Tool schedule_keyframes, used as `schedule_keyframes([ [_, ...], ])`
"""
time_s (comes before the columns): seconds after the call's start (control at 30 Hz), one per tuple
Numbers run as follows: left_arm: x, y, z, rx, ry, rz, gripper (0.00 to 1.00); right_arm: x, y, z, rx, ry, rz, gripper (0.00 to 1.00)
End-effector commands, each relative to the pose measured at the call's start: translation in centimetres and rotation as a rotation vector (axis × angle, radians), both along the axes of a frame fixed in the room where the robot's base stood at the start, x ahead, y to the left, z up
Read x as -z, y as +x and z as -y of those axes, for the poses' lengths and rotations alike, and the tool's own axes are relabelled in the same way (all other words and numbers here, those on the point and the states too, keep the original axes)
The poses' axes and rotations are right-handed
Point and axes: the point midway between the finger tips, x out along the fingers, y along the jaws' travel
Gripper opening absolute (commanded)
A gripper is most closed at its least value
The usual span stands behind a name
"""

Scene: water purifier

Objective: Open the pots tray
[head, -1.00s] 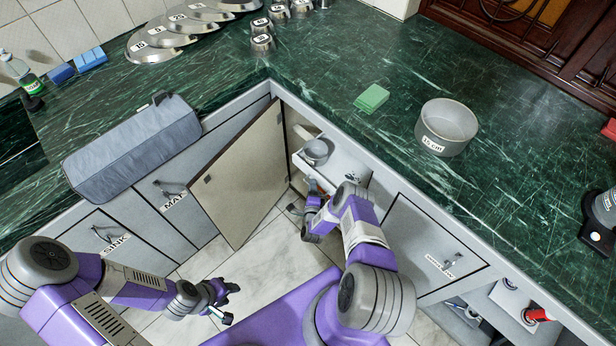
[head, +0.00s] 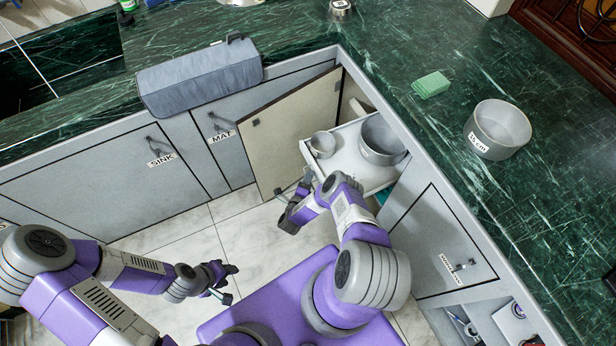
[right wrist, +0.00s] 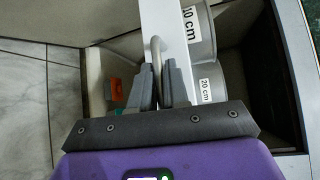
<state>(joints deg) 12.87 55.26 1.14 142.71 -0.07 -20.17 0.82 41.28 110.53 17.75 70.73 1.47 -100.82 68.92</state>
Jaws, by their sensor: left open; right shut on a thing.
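The white pots tray (head: 345,150) is slid out of the cabinet through the open door. A small grey pot (head: 323,145) and a larger grey pot (head: 381,142) stand in it. In the right wrist view, my right gripper (right wrist: 160,66) is shut on the tray's curved handle (right wrist: 155,47). Pots labelled 10 cm (right wrist: 199,30) and 20 cm (right wrist: 209,84) show beside the tray's front panel there. In the head view my right forearm partly hides the tray's front. My left gripper (head: 232,283) is open and empty, low over the floor, left of the tray.
The beige cabinet door (head: 290,130) stands open left of the tray. A 15 cm pot (head: 497,130) and a green sponge (head: 431,85) sit on the green counter (head: 450,50). A grey bundle (head: 200,80) lies at the left counter edge. The tiled floor (head: 245,235) is clear.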

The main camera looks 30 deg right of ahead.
Motion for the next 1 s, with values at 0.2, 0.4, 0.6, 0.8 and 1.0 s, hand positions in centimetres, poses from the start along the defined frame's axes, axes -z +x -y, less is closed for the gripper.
schedule_keyframes([
  [0.2, 0.0, 0.0, 0.0, 0.000, 0.000, 0.000, 0.43, 0.0, -0.1, 0.0, 0.009, -0.001, -0.001, 0.00],
  [0.4, 0.0, 0.0, 0.0, 0.000, 0.000, 0.000, 0.43, 0.0, -0.1, -0.1, 0.007, -0.001, -0.001, 0.16],
  [0.6, 0.0, 0.0, 0.0, 0.000, 0.000, 0.000, 0.43, 0.0, 0.0, -0.1, 0.005, 0.000, -0.001, 0.33],
  [0.8, -0.1, 0.0, 0.0, 0.000, 0.000, 0.000, 0.43, 0.0, -0.1, -0.2, 0.004, 0.000, -0.001, 0.33],
  [1.0, -1.1, 0.0, 0.0, 0.000, 0.000, 0.000, 0.43, -0.5, -1.6, -2.2, 0.001, 0.003, -0.004, 0.33],
])
